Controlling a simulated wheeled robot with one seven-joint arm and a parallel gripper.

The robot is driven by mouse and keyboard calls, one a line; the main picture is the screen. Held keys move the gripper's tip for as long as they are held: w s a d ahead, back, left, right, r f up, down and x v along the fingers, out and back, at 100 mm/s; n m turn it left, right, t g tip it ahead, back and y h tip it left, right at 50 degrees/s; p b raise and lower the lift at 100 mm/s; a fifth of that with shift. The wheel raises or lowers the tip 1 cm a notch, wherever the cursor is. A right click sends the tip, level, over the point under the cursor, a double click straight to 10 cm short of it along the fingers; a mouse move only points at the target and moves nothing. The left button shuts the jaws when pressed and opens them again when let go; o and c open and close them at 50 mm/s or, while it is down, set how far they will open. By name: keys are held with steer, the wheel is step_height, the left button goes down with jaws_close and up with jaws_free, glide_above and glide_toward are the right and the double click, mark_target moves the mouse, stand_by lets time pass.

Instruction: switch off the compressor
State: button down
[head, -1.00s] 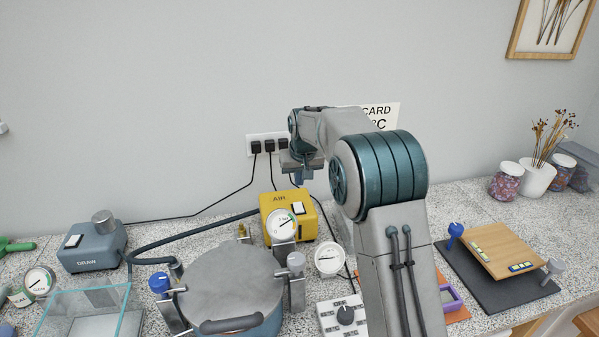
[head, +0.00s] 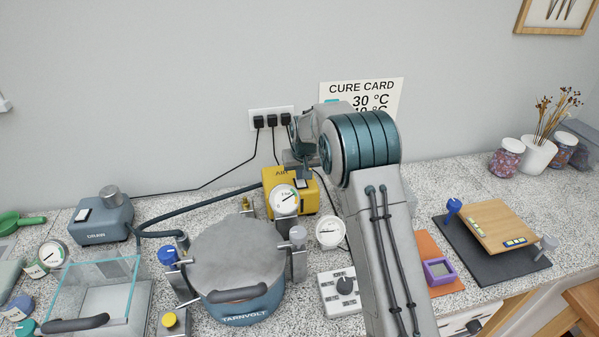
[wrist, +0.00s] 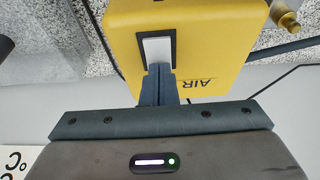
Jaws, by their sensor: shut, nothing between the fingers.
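The compressor is a yellow box marked AIR (head: 276,181), standing on the bench behind the round pot. In the wrist view the yellow compressor (wrist: 208,45) fills the upper middle. Its white rocker switch (wrist: 158,50) sits in a dark frame on the top face. My gripper (wrist: 160,72) is shut and empty, with its fingertips at the near end of the switch, touching it or just above; I cannot tell which. In the head view my gripper (head: 303,183) is over the compressor's top and hides most of the switch.
A lidded pressure pot (head: 235,255) with clamps and a round gauge (head: 285,199) stand in front of the compressor. A grey DRAW pump (head: 102,220) is at left. A white dial box (head: 338,291) is at front right. Black plugs (head: 272,121) are on the wall behind.

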steer(key=shift+w+f+b, duration=0.1)
steer(key=shift+f+b, duration=0.35)
steer(key=shift+b, duration=0.15)
steer(key=shift+r+p, duration=0.25)
steer(key=shift+p, duration=0.05)
steer(key=shift+f, duration=0.1)
steer(key=shift+s, duration=0.25)
steer(key=shift+s+d+b, duration=0.15)
steer(key=shift+s+b, duration=0.45)
